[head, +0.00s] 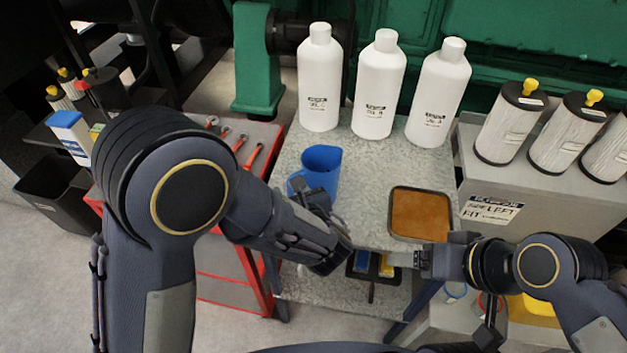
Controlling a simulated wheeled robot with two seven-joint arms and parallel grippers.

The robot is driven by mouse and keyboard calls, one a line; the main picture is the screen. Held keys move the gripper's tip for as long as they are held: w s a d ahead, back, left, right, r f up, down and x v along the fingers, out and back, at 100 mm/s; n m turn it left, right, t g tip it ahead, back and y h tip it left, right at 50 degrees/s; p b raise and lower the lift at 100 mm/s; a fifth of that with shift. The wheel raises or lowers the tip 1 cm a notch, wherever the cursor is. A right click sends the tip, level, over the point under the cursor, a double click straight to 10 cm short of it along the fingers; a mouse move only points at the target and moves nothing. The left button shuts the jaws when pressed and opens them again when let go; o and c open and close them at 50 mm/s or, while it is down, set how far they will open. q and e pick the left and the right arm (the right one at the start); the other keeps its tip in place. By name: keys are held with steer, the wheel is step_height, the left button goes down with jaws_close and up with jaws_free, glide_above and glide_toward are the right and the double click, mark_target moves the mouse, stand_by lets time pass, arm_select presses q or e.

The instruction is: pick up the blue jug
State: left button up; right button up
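The blue jug (321,167) stands upright on the speckled grey table, in the middle of the head view. Its open top faces up and its handle shows at its left side. My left gripper (312,194) is at the jug's near side, with dark fingers overlapping its lower part and hiding its base. Whether the fingers touch the jug or are closed on it cannot be told. My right gripper (421,261) is at the table's near right edge, away from the jug, its fingers too small to read.
Three white bottles (378,85) stand behind the jug. An orange-filled tray (421,214) lies to its right. Grey canisters with yellow caps (511,122) stand on a cabinet at right. A red tool cart (232,268) is at left. Bare tabletop (365,190) lies between jug and tray.

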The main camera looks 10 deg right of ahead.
arm_select(q)
steer(key=shift+w+f, duration=0.1)
steer(key=shift+w, duration=0.1)
jaws_close()
steer(key=shift+r, duration=0.3)
